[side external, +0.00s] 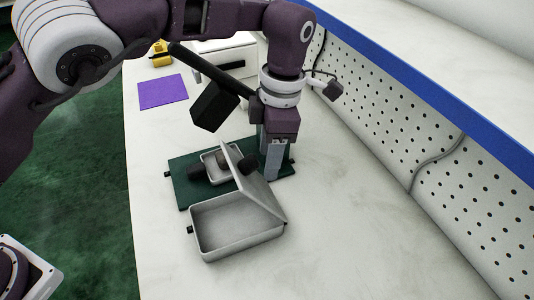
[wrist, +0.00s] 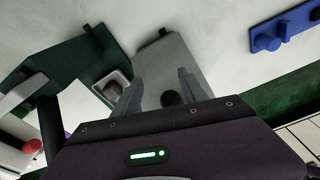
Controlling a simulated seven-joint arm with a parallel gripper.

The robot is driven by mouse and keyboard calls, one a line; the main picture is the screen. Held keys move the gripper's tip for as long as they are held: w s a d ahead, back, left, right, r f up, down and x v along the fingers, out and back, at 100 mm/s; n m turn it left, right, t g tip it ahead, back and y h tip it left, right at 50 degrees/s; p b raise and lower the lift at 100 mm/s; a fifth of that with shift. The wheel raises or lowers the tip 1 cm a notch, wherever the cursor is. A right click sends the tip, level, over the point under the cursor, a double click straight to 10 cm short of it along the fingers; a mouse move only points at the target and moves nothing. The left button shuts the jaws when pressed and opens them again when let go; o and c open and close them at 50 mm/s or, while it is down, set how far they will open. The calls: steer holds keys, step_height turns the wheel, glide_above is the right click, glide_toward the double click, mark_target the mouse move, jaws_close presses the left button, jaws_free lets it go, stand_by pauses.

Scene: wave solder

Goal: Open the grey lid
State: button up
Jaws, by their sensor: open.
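The grey lid (side external: 255,188) belongs to an open-topped grey box (side external: 236,246) on the table. It stands tilted up steeply along the box's far side, and the inside of the box shows. A dark round knob (side external: 246,165) is near the lid's upper part. In the wrist view the lid's flat grey face (wrist: 168,58) and knob (wrist: 171,98) lie between the fingers. My gripper (side external: 271,172) is just behind the lid, pointing down, with its fingers apart (wrist: 162,82). Whether a finger touches the lid is unclear.
A dark green board (side external: 183,188) lies behind the box and carries a small grey tray (side external: 207,157) and dark round parts. A purple mat (side external: 162,92) lies further back. A perforated wall (side external: 430,145) bounds the right. The table in front and right is clear.

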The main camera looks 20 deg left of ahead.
step_height(320, 180, up, 7)
steer(key=shift+w+d, duration=0.3)
steer(key=shift+d, duration=0.05)
steer(key=shift+c, duration=0.4)
